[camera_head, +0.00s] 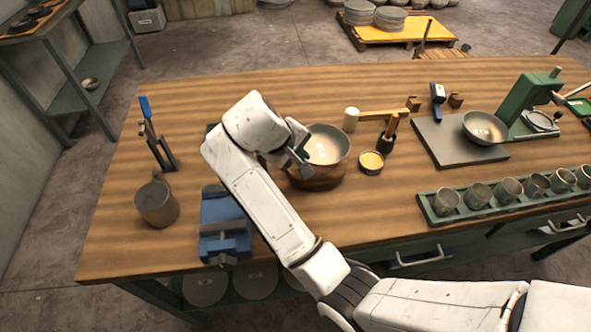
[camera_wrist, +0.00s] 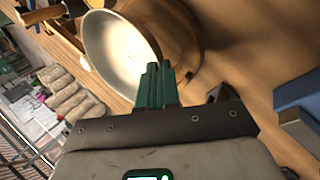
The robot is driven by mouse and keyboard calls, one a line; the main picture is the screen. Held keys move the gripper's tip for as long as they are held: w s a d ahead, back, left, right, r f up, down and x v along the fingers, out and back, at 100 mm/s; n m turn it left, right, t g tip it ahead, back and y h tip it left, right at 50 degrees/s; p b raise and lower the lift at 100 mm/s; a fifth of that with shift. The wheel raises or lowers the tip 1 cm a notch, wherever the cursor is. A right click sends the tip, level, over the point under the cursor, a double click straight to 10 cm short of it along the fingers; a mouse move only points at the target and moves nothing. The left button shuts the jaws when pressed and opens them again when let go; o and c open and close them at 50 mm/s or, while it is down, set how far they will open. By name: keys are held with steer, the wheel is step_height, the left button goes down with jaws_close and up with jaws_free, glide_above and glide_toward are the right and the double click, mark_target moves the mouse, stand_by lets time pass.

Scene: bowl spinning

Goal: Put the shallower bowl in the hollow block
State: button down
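A pale grey bowl (camera_head: 327,144) is at the round wooden hollow block (camera_head: 318,180), over its opening; whether it rests fully in the hollow I cannot tell. My gripper (camera_head: 302,164) is at the bowl's near left rim. In the wrist view, my green fingers (camera_wrist: 157,84) are close together at the rim of the bowl (camera_wrist: 108,45) and look shut on it. The fingertips partly hide that rim. A second bowl (camera_head: 485,127), grey with a pale inside, stands on the grey plate (camera_head: 437,146) to the right. Which bowl is shallower is hard to tell.
Left of the block are a blue vise (camera_head: 224,222), a metal cup (camera_head: 157,203) and a blue-handled tool (camera_head: 152,130). A small yellow-filled tin (camera_head: 371,161), a brush (camera_head: 388,135) and a mallet (camera_head: 380,115) lie close right. A green tray of cups (camera_head: 505,195) lines the front right.

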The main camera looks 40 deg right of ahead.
mark_target(295, 173)
steer(key=shift+w+f, duration=0.75)
steer(key=shift+f, duration=0.05)
steer(key=shift+w+f+p, duration=0.1)
steer(key=shift+f+p, duration=0.45)
steer(key=shift+f, duration=1.1)
steer(key=shift+f, duration=0.15)
steer(key=c, duration=1.6)
jaws_free()
steer(key=shift+d, duration=0.1)
steer(key=shift+c, duration=0.2)
steer(key=p+v, duration=0.2)
steer(key=v, duration=1)
